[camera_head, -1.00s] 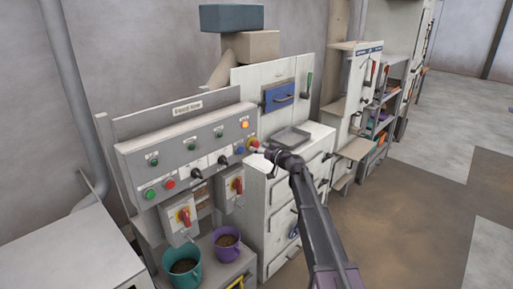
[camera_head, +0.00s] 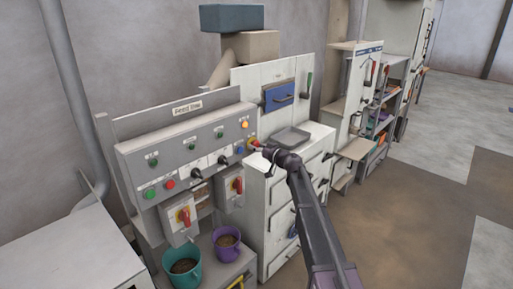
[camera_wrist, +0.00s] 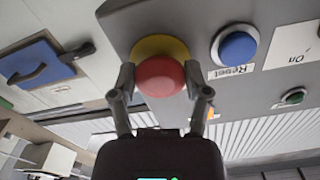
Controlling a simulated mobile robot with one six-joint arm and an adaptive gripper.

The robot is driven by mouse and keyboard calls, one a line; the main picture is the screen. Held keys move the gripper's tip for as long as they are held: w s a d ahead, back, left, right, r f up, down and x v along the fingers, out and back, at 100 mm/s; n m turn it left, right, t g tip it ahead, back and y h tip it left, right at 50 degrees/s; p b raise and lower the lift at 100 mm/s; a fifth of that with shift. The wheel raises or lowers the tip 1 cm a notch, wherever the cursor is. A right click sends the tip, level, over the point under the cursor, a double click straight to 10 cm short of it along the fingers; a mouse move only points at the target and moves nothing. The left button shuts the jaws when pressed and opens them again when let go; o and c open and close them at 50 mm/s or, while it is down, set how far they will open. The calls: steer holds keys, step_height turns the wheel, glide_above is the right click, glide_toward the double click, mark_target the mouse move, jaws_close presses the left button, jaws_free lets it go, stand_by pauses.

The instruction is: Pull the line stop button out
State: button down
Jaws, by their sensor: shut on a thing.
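The line stop button is a red mushroom head (camera_wrist: 160,76) on a yellow ring (camera_wrist: 158,46), seen in the wrist view. In the head view its yellow ring (camera_head: 252,144) shows at the right end of the grey panel, with the head mostly hidden by my gripper. My gripper (camera_wrist: 161,82) is shut on the red head, one finger on each side of it. It also shows in the head view (camera_head: 261,148), reaching the panel from the right. I cannot tell whether the button is pressed in or out.
A blue Reset button (camera_wrist: 237,47) sits close beside the stop button. The grey control panel (camera_head: 180,135) carries several other buttons and switches. Red rotary switches (camera_head: 184,217) sit below it. A teal pot (camera_head: 183,267) and a purple pot (camera_head: 227,243) stand underneath. A white cabinet (camera_head: 283,200) stands to the right.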

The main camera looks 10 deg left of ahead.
steer(key=shift+s+d, duration=0.35)
steer(key=shift+c, duration=0.2)
jaws_free()
steer(key=shift+d, duration=0.1)
steer(key=v, duration=1.2)
steer(key=shift+s, duration=0.1)
